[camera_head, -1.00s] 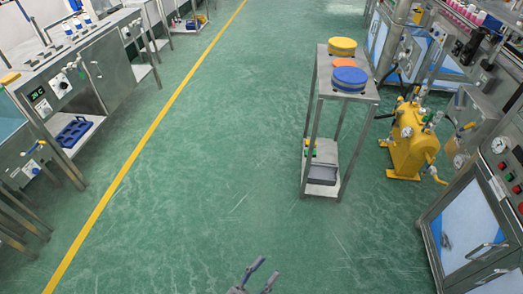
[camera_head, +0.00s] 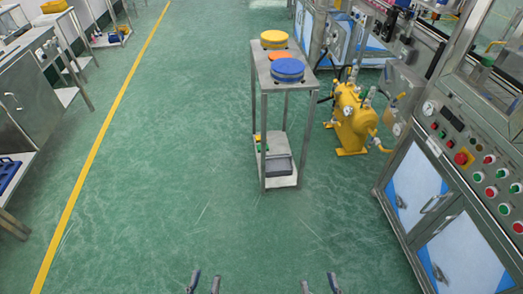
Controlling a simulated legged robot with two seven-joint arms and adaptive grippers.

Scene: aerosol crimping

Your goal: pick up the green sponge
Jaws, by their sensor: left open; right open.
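A small green and yellow item (camera_head: 261,145), which may be the green sponge, lies at the back of the lower shelf of the metal cart. It is partly hidden by the cart's legs and too small to tell clearly. My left gripper (camera_head: 205,284) shows only its fingertips at the bottom edge and is open and empty. My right gripper (camera_head: 320,284) also shows only its fingertips at the bottom edge, open and empty. Both are far from the cart, with floor between.
The metal cart (camera_head: 262,75) carries yellow (camera_head: 274,38), orange (camera_head: 281,57) and blue (camera_head: 288,68) round pieces on top. A yellow machine (camera_head: 352,120) and a control cabinet (camera_head: 430,195) stand right. Green floor (camera_head: 170,190) is clear ahead.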

